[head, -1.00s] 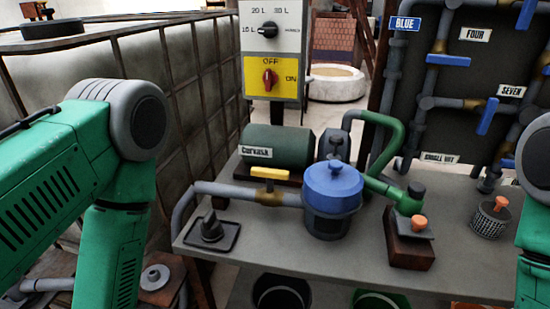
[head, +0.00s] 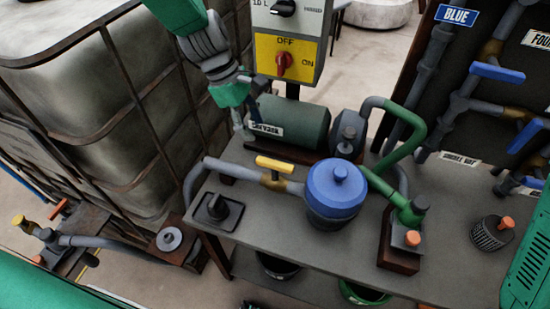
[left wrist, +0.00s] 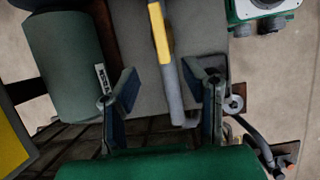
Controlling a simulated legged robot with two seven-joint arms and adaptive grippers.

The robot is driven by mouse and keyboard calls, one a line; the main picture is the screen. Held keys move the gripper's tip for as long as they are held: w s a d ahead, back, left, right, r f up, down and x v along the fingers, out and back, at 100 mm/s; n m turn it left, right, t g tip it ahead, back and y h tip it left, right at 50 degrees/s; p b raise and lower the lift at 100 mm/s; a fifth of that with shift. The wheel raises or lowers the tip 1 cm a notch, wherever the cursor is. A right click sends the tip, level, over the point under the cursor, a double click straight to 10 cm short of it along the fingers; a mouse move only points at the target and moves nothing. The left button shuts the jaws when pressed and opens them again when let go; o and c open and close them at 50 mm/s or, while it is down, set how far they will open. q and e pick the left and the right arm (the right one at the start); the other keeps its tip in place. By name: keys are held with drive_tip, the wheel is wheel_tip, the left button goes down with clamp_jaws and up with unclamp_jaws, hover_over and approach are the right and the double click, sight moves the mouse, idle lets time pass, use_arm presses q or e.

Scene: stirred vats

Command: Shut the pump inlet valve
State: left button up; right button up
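The pump inlet valve has a yellow lever (head: 275,165) on a brass body. It sits on the grey pipe (head: 236,171) that runs into the blue-lidded pot (head: 337,190). The lever lies roughly along the pipe. My left gripper (head: 246,112) is beside the green pump motor (head: 292,123), up and left of the lever and apart from it. In the left wrist view its fingers are open and empty, with the yellow lever (left wrist: 159,32) and pipe showing beyond the gap between them. My right gripper is out of view.
The switch box (head: 287,58) with its red knob stands behind the motor. A caged tank (head: 90,110) is at the left. A green pipe (head: 405,140) rises at the right.

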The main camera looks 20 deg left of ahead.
sight(274, 162)
use_arm(q)
drive_tip(key=x, duration=1.3)
drive_tip(key=shift+d+f, duration=0.25)
clamp_jaws()
